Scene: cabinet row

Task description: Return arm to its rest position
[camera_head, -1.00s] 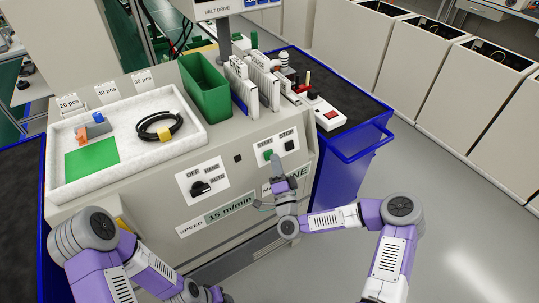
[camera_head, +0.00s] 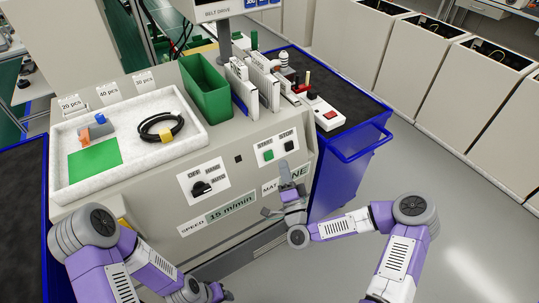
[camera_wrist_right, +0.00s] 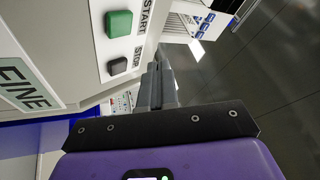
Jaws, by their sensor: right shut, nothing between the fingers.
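My right gripper (camera_head: 285,172) is in front of the machine's control panel, just below the green START button (camera_head: 268,155) and the dark STOP button (camera_head: 289,146). In the right wrist view its fingers (camera_wrist_right: 158,85) are together with nothing between them. The green button (camera_wrist_right: 118,24) and the dark button (camera_wrist_right: 117,66) show there to the left of the fingers, apart from them. My left arm is low at the left in the head view; its gripper (camera_head: 222,294) is at the bottom edge, partly cut off, and its jaw state is unclear.
The machine (camera_head: 245,190) has a rotary switch (camera_head: 201,187) on its front. A white tray (camera_head: 195,140) with a cable and a green bin (camera_head: 206,88) stand on top. A blue cart (camera_head: 345,165) is at its right. Grey floor (camera_head: 470,220) at the right is clear.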

